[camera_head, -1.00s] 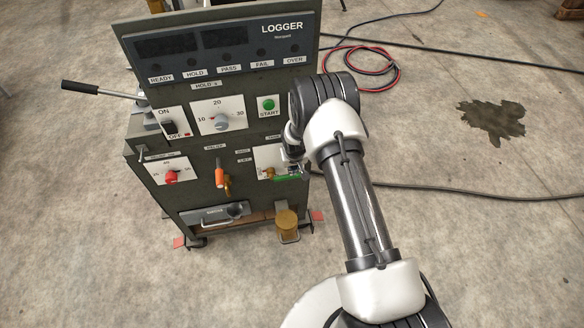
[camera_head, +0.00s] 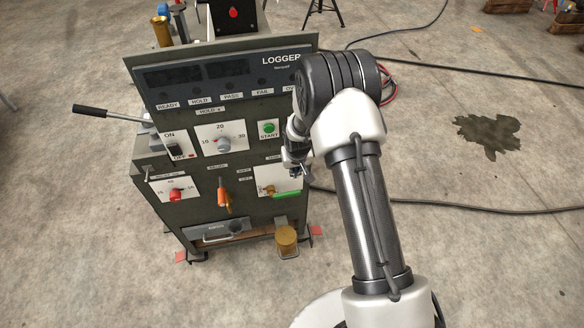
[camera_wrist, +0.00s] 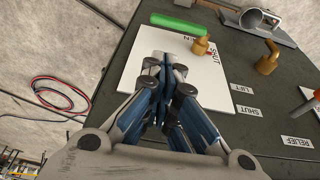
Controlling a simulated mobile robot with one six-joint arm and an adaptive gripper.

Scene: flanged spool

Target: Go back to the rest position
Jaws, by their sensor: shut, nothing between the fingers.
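My gripper (camera_wrist: 167,75) is shut and empty in the wrist view, in front of the white plate (camera_wrist: 137,85) on the cabinet face. The plate carries a green bar (camera_wrist: 183,23) and a brass valve (camera_wrist: 203,47), both a little beyond the fingertips. In the head view my gripper (camera_head: 297,172) hangs at the right side of the LOGGER cabinet (camera_head: 158,215), partly covered by my own arm. The green bar shows there too (camera_head: 287,194), just below the gripper. I cannot tell whether the fingers touch the plate.
An orange-handled valve (camera_head: 223,195), a red knob (camera_head: 175,194) and a drawer (camera_head: 222,231) are left of my gripper. A lever (camera_head: 92,111) sticks out at the cabinet's left. A black cable (camera_head: 450,206) crosses the floor, which is otherwise largely open at right.

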